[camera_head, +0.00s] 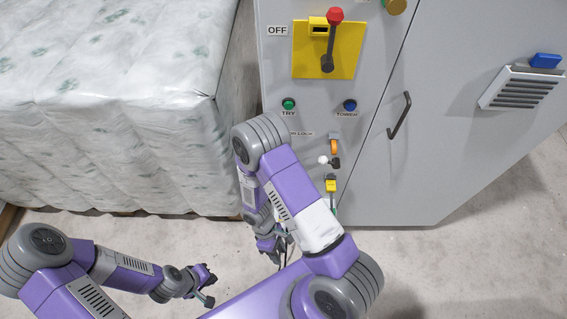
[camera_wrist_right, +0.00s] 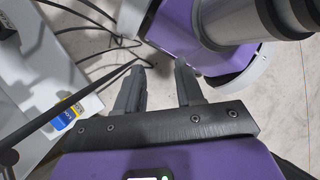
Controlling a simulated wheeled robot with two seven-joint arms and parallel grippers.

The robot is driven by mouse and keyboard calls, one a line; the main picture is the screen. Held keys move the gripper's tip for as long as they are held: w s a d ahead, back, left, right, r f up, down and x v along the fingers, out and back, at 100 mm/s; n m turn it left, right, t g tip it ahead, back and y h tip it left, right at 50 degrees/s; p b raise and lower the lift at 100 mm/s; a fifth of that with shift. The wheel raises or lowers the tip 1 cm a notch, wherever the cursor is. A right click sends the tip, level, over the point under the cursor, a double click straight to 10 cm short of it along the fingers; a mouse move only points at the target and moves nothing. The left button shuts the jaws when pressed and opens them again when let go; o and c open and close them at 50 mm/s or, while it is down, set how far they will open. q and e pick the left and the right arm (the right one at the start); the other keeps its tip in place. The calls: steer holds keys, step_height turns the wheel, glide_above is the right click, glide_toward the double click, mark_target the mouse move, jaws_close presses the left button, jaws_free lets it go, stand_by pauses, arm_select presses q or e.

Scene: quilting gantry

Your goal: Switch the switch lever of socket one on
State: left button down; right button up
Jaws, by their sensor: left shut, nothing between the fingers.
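I cannot make out a socket marked one or its switch lever for certain. The grey cabinet (camera_head: 430,100) carries a lever with a red knob (camera_head: 335,16) on a yellow plate (camera_head: 345,60) beside an OFF label. Lower down are a small orange lever (camera_head: 334,146) and a small yellow part (camera_head: 331,185), partly hidden by my right arm. My right gripper (camera_head: 272,247) is low, left of the cabinet's foot; in the right wrist view (camera_wrist_right: 161,72) its fingers are apart and empty. My left gripper (camera_head: 207,287) is shut and empty, low over the floor.
A wrapped, quilted block (camera_head: 110,90) stands at the left. The cabinet also has a green button (camera_head: 289,103), a blue button (camera_head: 350,105) and a door handle (camera_head: 399,115).

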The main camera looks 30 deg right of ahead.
steer(key=w+d+r+n+h, duration=0.3)
steer(key=w+d+n+h, duration=0.2)
steer(key=d+h, duration=0.1)
steer(key=w+r+n+t+h+b, duration=0.1)
steer(key=w+r+n+t+h, duration=0.2)
steer(key=w+r+h, duration=0.5)
steer(key=w+r+n+t+h+b, duration=0.1)
steer(key=w+r+n+t+h, duration=0.3)
steer(key=r, duration=0.6)
steer(key=w+d+m+g+b, duration=0.1)
steer(key=d, duration=0.5)
steer(key=shift+w+y, duration=0.25)
steer(key=shift+y, duration=0.15)
steer(key=shift+f, duration=0.1)
steer(key=shift+c, duration=0.5)
